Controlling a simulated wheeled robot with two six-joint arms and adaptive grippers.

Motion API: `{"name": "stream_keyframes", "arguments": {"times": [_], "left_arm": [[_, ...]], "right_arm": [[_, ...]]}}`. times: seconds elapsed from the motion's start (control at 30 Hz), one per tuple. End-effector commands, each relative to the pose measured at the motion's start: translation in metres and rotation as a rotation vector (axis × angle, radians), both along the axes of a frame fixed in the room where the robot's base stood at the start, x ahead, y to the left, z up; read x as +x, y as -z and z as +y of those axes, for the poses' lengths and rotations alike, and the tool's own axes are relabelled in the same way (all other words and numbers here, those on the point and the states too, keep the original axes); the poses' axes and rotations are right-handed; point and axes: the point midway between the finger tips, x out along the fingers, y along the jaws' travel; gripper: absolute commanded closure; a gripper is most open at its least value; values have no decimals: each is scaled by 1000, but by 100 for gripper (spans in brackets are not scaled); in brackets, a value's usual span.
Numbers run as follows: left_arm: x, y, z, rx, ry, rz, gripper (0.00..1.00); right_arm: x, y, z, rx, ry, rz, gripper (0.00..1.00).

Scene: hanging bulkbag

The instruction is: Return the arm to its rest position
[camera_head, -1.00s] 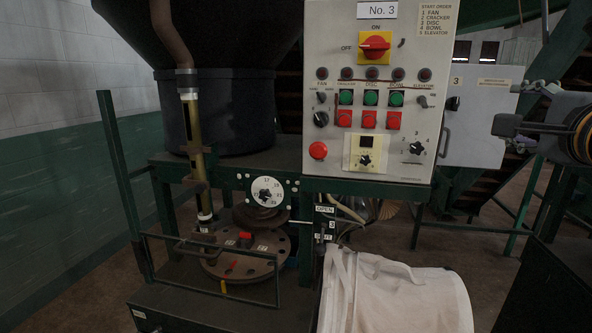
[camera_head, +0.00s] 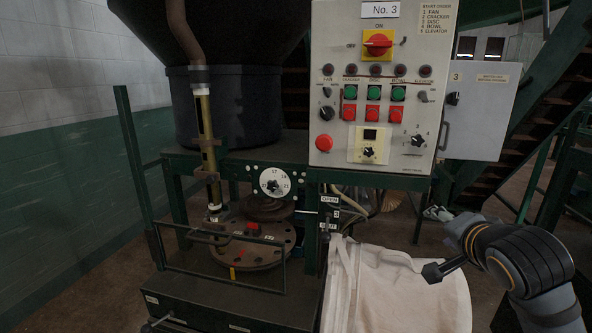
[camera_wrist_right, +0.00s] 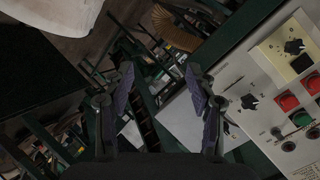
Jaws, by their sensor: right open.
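My right arm enters at the right of the head view. Its gripper (camera_head: 442,269) is dark, points left and appears in front of the white bulk bag (camera_head: 385,290); whether it touches the bag cannot be told there. In the right wrist view, the two fingers of my right gripper (camera_wrist_right: 160,88) stand wide apart with nothing held between them. The bag shows at the upper left of that view, apart from the fingers. My left arm and gripper are not in view.
A grey control panel (camera_head: 338,170) with buttons and switches stands above the bag. A dark machine frame with a round plate (camera_head: 250,250) is to its left. Green stairs (camera_head: 525,115) rise behind at the right. Some floor (camera_head: 435,236) shows clear behind the bag.

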Motion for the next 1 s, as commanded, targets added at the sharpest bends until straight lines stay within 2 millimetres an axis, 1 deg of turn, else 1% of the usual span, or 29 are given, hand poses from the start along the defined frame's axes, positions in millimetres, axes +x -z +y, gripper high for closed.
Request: {"name": "stream_keyframes", "arguments": {"times": [0.03, 0.07, 0.1, 0.17, 0.2, 0.27, 0.3, 0.37, 0.4, 0.47, 0.5, 0.57, 0.6, 0.67, 0.73, 0.77, 0.8, 0.87, 0.97, 1.0], "left_arm": [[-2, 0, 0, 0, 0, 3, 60], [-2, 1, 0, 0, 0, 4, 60], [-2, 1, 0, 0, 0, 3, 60], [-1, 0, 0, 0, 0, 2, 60], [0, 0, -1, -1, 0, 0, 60], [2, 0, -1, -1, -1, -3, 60], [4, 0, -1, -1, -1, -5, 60], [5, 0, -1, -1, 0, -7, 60], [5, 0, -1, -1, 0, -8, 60], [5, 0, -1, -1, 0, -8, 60], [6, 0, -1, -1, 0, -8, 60], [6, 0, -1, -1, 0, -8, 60], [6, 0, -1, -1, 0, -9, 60], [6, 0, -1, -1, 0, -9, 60], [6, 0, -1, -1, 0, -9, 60], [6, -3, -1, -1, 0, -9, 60], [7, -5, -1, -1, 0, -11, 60], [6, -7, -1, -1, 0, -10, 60], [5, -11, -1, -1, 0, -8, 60], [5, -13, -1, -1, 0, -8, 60]], "right_arm": [[-4, 43, 8, -59, -48, 87, 43], [-8, 68, 13, -106, -83, 138, 43], [-16, 102, 18, -171, -134, 210, 43], [-34, 152, 27, -265, -219, 313, 43], [-48, 182, 31, -321, -275, 377, 43], [-70, 220, 37, -395, -357, 463, 43], [-84, 241, 40, -437, -407, 513, 43], [-106, 269, 44, -490, -478, 579, 43], [-120, 285, 46, -520, -522, 618, 43], [-141, 306, 49, -560, -587, 672, 43], [-155, 318, 51, -582, -628, 705, 43], [-175, 334, 53, -614, -689, 751, 43], [-189, 344, 54, -633, -729, 781, 43], [-209, 357, 56, -658, -786, 823, 43], [-233, 372, 58, -684, -856, 872, 43], [-230, 380, 56, -688, -861, 876, 43], [-224, 393, 54, -687, -859, 880, 43], [-219, 414, 52, -681, -859, 888, 43], [-216, 451, 48, -671, -860, 904, 43], [-215, 466, 46, -668, -861, 910, 43]]}}
